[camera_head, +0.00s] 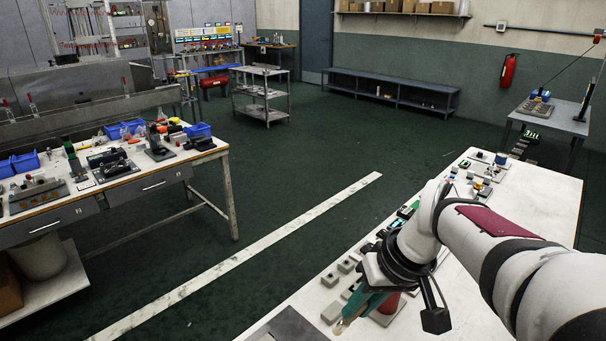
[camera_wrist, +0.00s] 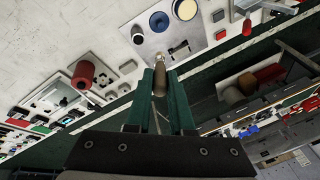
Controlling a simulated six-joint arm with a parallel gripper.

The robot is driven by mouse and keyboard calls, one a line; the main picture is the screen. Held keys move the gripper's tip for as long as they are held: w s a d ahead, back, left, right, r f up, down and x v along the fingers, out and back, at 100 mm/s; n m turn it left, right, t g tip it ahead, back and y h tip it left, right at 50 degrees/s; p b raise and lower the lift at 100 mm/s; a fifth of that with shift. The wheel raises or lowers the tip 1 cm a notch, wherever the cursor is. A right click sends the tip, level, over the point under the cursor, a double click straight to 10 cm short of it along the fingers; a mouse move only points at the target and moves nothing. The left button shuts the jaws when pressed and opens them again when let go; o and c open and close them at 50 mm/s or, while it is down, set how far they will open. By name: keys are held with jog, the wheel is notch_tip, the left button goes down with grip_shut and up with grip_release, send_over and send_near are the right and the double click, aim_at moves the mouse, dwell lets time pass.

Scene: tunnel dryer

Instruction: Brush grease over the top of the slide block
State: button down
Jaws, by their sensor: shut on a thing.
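My gripper (camera_head: 352,310) is low over the near end of the white bench on the right in the head view. Its green fingers are shut on a brush (camera_wrist: 160,72), with a brown handle and a pale metal-looking collar between the fingertips in the wrist view. A small tan tip shows beyond the fingers in the head view. Small grey blocks (camera_head: 331,312) sit on the bench beside the gripper; I cannot tell which, if any, is the slide block.
A red cylinder (camera_wrist: 88,75) stands on a pale base near the gripper. The bench (camera_head: 535,198) has several small parts along its left edge and bare room to the right. A dark flat plate (camera_head: 287,327) lies at its near end. Another cluttered workbench (camera_head: 150,183) stands at left.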

jog(key=shift+s+d+r+m, duration=0.1)
jog(key=shift+d+r+m, duration=0.35)
jog(key=shift+m, duration=0.25)
jog(key=shift+w+a, duration=0.15)
jog(key=shift+w, duration=0.05)
jog(key=w+a+f+n+g, duration=0.1)
jog(key=w+a+f, duration=0.2)
jog(key=a, duration=0.6)
jog(key=w+a+f, duration=0.3)
jog(key=a+f, duration=0.1)
jog(key=a, duration=0.5)
jog(key=shift+y, duration=0.3)
jog(key=shift+w+a+f, duration=0.1)
jog(key=shift+f, duration=2.35)
